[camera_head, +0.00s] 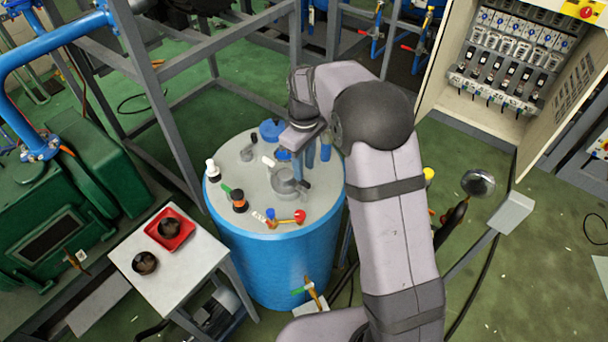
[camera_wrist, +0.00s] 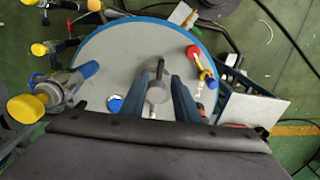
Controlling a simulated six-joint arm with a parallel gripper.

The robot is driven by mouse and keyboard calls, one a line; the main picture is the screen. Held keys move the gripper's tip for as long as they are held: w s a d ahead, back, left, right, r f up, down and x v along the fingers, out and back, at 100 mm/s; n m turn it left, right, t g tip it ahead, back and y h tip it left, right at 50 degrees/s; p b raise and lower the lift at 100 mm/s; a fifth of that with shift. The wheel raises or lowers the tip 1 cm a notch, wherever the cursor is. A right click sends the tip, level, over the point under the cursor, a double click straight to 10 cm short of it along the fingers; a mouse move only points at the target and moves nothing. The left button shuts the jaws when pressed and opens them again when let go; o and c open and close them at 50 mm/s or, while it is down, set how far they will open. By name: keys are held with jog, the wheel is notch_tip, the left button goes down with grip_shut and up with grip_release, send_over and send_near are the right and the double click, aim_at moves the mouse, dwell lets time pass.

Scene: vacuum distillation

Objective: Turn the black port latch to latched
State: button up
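The drum's grey lid carries a round grey port (camera_head: 284,181) near its middle. A small black latch (camera_head: 304,184) shows at the port's right side. In the wrist view the port (camera_wrist: 157,95) lies between my two blue fingers, and the dark latch handle (camera_wrist: 160,68) sticks out beyond it. My gripper (camera_head: 302,168) points down over the port, fingers apart; in the wrist view my gripper (camera_wrist: 159,90) also shows a gap on both sides of the port. I cannot tell whether a finger touches the latch. My arm hides part of the lid's right side.
The blue drum (camera_head: 270,260) stands beside a small white table (camera_head: 190,266) with a red tray (camera_head: 186,235). A red-knobbed valve (camera_head: 299,216), an orange-black fitting (camera_head: 239,203) and a white bottle (camera_head: 212,169) stand on the lid. A grey metal frame rises behind.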

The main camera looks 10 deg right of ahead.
jog(key=shift+r, duration=1.25)
jog(key=shift+s, duration=0.15)
jog(key=s+d+f+m, duration=0.1)
jog(key=s+d+m, duration=0.2)
jog(key=s, duration=0.9)
jog(key=s+d+f+m, duration=0.1)
jog(key=s+d+m, duration=0.2)
jog(key=s, duration=1)
jog(key=m, duration=0.3)
jog(key=shift+d+f, duration=0.2)
jog(key=shift+d, duration=0.15)
